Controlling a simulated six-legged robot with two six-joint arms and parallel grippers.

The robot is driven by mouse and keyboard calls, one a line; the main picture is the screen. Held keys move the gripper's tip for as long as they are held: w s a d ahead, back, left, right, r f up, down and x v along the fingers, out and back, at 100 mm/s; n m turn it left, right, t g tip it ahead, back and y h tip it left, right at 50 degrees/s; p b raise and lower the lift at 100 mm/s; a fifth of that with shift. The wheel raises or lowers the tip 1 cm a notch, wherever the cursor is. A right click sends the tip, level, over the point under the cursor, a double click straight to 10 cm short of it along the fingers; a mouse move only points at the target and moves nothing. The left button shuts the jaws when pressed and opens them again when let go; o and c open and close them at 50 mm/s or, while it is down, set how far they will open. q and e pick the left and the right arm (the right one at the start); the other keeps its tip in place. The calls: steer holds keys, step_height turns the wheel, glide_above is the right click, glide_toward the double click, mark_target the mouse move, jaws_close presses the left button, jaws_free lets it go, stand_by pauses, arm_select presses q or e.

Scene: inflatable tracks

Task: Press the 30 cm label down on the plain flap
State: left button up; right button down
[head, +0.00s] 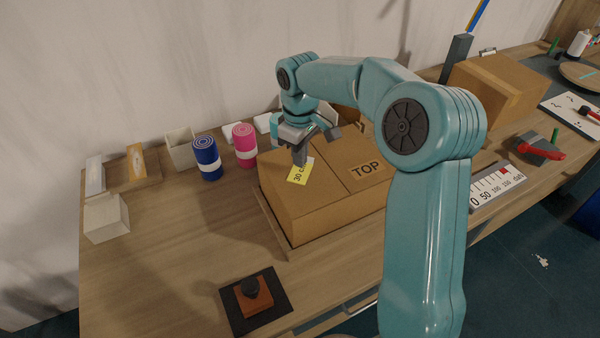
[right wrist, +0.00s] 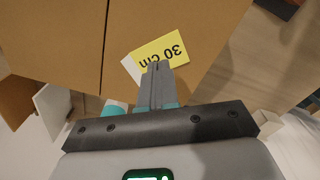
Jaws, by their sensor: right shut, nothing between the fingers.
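A closed cardboard box (head: 310,212) stands on the table, with "TOP" printed on one flap (head: 367,170). The yellow "30 cm" label (head: 299,175) lies on the plain flap (head: 325,150), near the box's edge; it also shows in the right wrist view (right wrist: 170,47). A white patch shows beside the label there. My right gripper (head: 301,158) points down with its fingertips over the label; in the right wrist view the closed fingers (right wrist: 157,68) overlap the label's edge. I cannot tell whether they touch it. My left gripper is not in view.
Blue (head: 207,157) and pink (head: 244,145) rolls stand behind the box's left side. A stamp (head: 253,292) on a dark pad lies in front. A white ruler strip (head: 497,186) and a red-handled tool (head: 540,150) lie to the right. The table's left middle is clear.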

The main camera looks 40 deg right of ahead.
mark_target(300, 172)
steer(key=shift+f+b, duration=1)
steer(key=shift+f, duration=0.5)
steer(key=shift+r, duration=0.2)
stand_by(0.4)
steer(key=shift+r+p, duration=3.15)
steer(key=shift+r, duration=0.3)
steer(key=shift+s+f, duration=0.1)
